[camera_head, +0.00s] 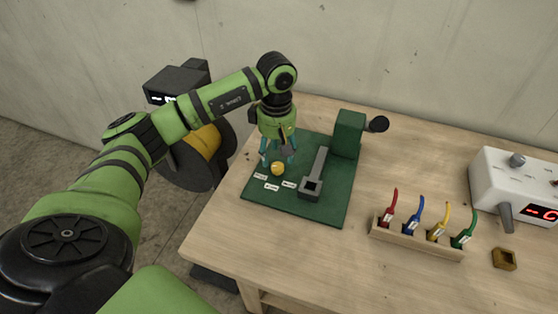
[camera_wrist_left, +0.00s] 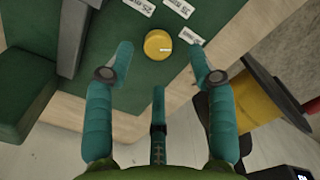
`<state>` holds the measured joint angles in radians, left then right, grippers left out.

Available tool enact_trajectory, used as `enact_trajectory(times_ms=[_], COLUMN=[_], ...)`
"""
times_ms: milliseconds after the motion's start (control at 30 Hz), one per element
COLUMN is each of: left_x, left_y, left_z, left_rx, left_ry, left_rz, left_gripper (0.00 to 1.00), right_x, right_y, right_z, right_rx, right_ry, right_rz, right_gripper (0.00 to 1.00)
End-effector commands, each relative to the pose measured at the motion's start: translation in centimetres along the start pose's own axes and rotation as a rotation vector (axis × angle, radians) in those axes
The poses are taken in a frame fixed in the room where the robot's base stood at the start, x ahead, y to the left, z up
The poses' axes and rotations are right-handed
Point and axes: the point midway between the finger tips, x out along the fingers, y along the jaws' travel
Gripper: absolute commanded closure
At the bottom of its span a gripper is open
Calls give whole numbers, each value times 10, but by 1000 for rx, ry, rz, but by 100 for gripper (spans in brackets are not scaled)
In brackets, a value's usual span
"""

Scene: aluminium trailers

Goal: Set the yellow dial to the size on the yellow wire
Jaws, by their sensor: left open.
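The yellow dial (camera_head: 278,169) sits on the green board (camera_head: 325,207), with several small white labels (camera_head: 272,187) around its front side. In the left wrist view the dial (camera_wrist_left: 158,44) is a round yellow knob with a small white mark on its right half. My left gripper (camera_head: 277,160) is open just above and behind the dial. In the left wrist view its teal fingers stand apart on both sides of the dial, not touching it. The yellow wire (camera_head: 439,222) stands in a wooden rack, with a white tag too small to read. My right gripper does not show.
A grey lever (camera_head: 316,175) and a green block (camera_head: 348,134) stand on the board, right of the dial. The wooden rack (camera_head: 415,243) also holds red, blue and green wires. A white box with a red display (camera_head: 515,180) and a small brown block (camera_head: 504,258) are at the right.

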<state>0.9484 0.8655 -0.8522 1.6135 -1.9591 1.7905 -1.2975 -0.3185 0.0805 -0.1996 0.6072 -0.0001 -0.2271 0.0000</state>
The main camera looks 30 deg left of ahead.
Motion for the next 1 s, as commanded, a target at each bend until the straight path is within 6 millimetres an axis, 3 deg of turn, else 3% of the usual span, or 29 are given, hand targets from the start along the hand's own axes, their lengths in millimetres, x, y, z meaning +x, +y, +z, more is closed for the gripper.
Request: enact_trajectory(times_ms=[133, 300, 433, 600, 633, 767, 1000], left_x=[21, 38, 43, 43, 43, 43, 43], left_y=[-1, 0, 0, 0, 0, 0, 0], left_z=[1, 1, 0, 0, 0, 0, 1], left_rx=[-1, 0, 0, 0, 0, 0, -3], left_ry=[-2, -1, -1, -1, -1, -1, -1], left_rz=[-4, -1, 0, 1, 1, 1, 1], left_gripper=[44, 44, 44, 44, 48, 100, 100], right_x=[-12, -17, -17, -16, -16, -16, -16], right_y=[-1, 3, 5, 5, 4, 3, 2], right_z=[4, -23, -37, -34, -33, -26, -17], right_rx=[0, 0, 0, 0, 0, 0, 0], right_ry=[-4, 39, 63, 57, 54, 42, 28], right_rz=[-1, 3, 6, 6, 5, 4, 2], right_gripper=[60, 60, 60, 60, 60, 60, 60])
